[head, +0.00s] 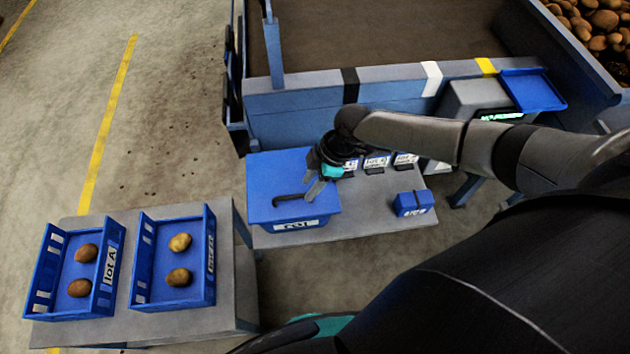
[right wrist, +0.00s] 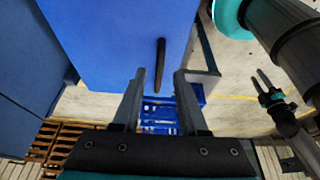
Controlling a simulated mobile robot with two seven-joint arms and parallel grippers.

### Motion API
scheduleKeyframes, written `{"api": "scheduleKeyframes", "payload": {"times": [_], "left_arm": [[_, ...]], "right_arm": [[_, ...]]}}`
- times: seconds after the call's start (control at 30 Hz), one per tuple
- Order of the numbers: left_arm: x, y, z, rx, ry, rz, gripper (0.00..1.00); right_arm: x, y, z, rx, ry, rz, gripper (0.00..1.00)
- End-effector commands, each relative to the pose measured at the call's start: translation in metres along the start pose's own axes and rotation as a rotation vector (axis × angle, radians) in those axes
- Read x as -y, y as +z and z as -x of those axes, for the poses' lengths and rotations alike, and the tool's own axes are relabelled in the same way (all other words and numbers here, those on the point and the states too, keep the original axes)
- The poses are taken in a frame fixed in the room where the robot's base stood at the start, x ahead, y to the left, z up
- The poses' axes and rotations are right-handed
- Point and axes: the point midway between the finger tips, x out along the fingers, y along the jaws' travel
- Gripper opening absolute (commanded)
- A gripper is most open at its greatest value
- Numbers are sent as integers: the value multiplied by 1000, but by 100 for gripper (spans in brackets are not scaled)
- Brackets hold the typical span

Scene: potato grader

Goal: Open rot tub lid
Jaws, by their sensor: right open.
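The rot tub (head: 297,224) is a blue tub with a white label on its front, standing on the grey table. Its blue lid (head: 275,172) lies flat and closed on top, with a dark bar handle (head: 290,200) near the front. My right gripper (head: 314,190) is open and empty at the right of the handle.
Small labelled items (head: 375,162) and a small blue box (head: 414,203) sit right of the tub. Two blue crates, lot A (head: 110,262) and another (head: 210,255), each hold two potatoes on a lower-left table (head: 190,322). The grader's blue wall (head: 300,102) stands behind.

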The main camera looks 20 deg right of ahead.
Motion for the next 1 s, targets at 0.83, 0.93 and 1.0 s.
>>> {"api": "scheduleKeyframes", "payload": {"times": [0.83, 0.93, 1.0], "left_arm": [[2, 4, -42, -1, -3, -1, 41], [2, 4, -42, -1, -3, -1, 41], [2, 4, -42, -1, -3, -2, 41]], "right_arm": [[0, 0, -53, 0, 1, -1, 42], [0, 0, -52, 0, 1, -1, 42], [0, 0, -52, 0, 1, -1, 40]]}}
